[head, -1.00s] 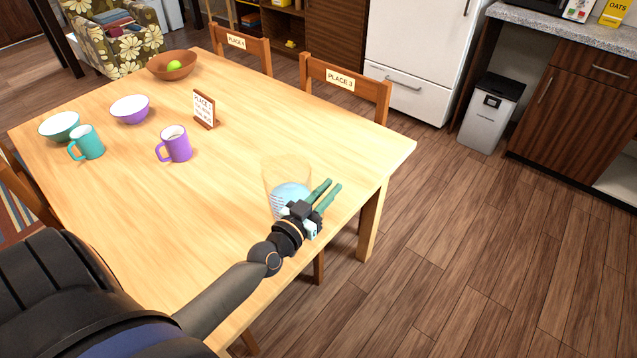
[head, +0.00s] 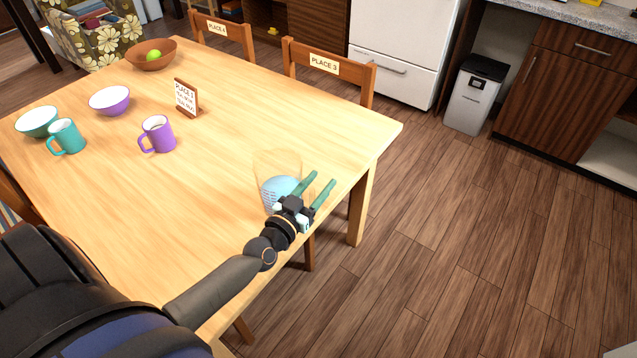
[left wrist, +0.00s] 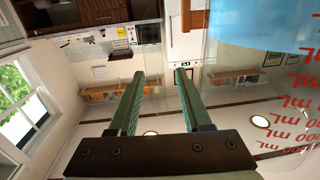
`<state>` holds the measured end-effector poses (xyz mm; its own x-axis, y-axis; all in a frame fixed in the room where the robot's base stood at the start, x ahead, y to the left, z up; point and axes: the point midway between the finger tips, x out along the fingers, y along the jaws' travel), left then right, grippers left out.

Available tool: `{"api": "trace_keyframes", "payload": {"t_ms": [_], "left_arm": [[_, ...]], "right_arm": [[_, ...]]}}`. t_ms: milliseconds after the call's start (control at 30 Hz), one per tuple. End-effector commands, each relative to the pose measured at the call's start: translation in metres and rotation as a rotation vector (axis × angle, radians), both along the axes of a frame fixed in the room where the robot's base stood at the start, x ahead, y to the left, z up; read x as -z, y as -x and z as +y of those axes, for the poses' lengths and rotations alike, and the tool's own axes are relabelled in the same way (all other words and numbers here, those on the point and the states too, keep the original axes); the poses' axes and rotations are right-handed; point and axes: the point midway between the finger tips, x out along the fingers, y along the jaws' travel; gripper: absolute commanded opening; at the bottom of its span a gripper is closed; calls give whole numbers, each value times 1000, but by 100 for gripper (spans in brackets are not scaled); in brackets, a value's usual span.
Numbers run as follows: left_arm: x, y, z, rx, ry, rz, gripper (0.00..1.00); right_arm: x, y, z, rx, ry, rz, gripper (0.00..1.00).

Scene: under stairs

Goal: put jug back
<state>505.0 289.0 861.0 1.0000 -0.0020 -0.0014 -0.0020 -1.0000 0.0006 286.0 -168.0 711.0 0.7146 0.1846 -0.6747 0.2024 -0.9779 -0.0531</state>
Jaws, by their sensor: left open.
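The jug (head: 277,184) is a clear measuring jug with blue liquid in it. It stands on the wooden table (head: 215,245) near the right-hand edge. In the left wrist view its blue contents and red mL markings (left wrist: 290,100) fill the right side, beside the fingers. My left gripper (head: 322,184) is open, with green fingers apart and nothing between them in the left wrist view (left wrist: 160,85). In the head view it overlaps the jug's lower right part, at the table edge. The jug's handle cannot be made out. My right gripper is not in view.
A purple mug (head: 158,135), a teal mug (head: 66,137), two bowls, a sign (head: 186,98) and a wooden bowl (head: 151,56) stand on the table's far and left parts. Chairs (head: 330,66) line the far side. The table's middle and the floor at right are clear.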

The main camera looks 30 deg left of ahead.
Motion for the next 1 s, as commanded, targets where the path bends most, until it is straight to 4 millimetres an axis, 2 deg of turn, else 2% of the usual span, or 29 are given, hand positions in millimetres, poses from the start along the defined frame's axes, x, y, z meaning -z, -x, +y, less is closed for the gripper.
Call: {"api": "trace_keyframes", "payload": {"t_ms": [267,700,900,1000], "left_arm": [[7,1,0,0,0,-1,49],[6,86,-3,1,-2,3,49],[5,113,-3,0,-1,1,49],[4,121,-3,0,-1,-1,49]], "right_arm": [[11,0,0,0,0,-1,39],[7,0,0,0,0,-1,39],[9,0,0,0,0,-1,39],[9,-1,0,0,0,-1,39]]}}
